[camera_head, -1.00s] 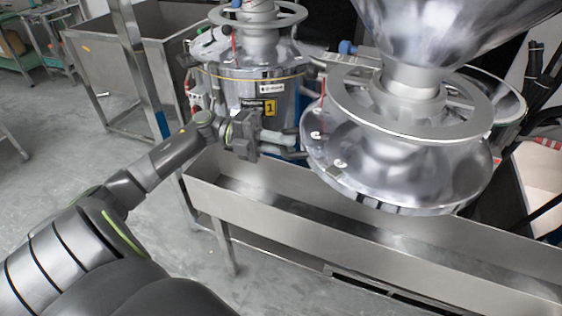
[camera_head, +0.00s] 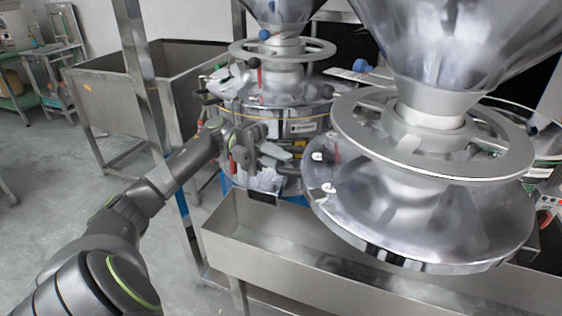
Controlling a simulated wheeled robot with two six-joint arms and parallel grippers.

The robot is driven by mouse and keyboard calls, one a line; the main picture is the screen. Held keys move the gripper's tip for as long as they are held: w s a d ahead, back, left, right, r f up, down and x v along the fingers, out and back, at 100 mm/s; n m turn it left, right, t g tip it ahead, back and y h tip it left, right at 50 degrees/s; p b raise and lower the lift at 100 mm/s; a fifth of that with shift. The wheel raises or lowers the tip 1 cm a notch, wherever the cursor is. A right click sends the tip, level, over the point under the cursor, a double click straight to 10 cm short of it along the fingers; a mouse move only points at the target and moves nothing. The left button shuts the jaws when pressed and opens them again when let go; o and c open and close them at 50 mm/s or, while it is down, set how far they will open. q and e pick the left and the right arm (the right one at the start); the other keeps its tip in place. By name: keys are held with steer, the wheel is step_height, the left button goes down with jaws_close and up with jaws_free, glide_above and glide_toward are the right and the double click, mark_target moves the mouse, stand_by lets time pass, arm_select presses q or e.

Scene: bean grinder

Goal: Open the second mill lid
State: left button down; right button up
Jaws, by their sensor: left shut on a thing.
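Two shiny metal mills stand side by side. My left gripper (camera_head: 282,160) is at the front of the back left mill, left of the near mill's rim. It is shut on a part of the back left mill; its fingers hide which part. My right gripper is out of view.
A long steel trough (camera_head: 300,270) runs below the mills. A steel bin on legs (camera_head: 130,85) stands at the back left, with a metal post (camera_head: 140,75) beside it. Big funnels (camera_head: 455,40) hang above the mills.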

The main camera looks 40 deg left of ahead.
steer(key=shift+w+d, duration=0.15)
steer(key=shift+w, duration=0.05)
arm_select(q)
steer(key=c, duration=1.4)
jaws_free()
steer(key=shift+w, duration=0.1)
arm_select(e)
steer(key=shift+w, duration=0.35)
arm_select(q)
steer(key=a+b, duration=0.2)
steer(key=a, duration=0.5)
steer(key=shift+a+f, duration=0.2)
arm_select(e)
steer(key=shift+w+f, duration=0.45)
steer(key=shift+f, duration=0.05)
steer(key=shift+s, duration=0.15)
